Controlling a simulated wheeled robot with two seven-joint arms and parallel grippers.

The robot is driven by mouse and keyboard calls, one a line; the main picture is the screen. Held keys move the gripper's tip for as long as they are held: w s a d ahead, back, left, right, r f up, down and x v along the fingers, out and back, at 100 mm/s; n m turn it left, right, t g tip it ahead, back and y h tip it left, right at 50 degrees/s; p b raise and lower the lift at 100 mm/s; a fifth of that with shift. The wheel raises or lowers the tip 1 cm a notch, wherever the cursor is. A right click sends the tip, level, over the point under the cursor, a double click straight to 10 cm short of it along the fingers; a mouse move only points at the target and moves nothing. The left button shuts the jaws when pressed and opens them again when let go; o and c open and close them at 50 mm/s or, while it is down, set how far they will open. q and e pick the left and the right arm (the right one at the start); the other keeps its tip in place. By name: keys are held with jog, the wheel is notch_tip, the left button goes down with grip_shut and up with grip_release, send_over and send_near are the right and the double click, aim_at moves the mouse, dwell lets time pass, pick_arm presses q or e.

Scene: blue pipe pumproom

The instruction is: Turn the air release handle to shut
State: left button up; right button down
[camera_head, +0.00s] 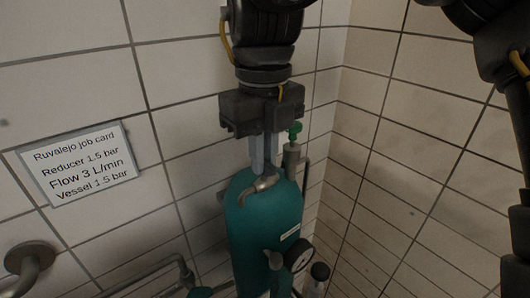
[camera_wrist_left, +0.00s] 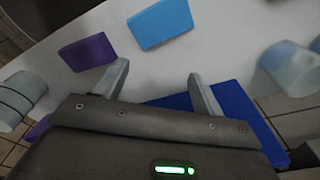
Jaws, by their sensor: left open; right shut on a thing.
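A teal vessel (camera_head: 262,235) stands in the corner, with a bent metal spout (camera_head: 258,188) on its top. My right gripper (camera_head: 264,170) points down from above, its fingers shut at the vessel's top just above the spout. The air release handle is between the fingers and mostly hidden by them. A green knob (camera_head: 295,129) on a grey metal fitting (camera_head: 291,158) stands just right of the gripper. My left gripper (camera_wrist_left: 158,82) shows in the left wrist view, open, with nothing between its fingers.
A job card (camera_head: 79,163) hangs on the tiled wall. A gauge (camera_head: 299,255) and pipes sit low around the vessel. In the left wrist view, a light blue block (camera_wrist_left: 160,22), a purple block (camera_wrist_left: 87,52) and a clear container (camera_wrist_left: 290,67) are on a white surface.

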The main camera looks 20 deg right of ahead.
jog(key=c, duration=1.5)
grip_release()
notch_tip(320, 180, up, 11)
jog(key=shift+w, duration=0.15)
jog(key=shift+d+f, duration=0.15)
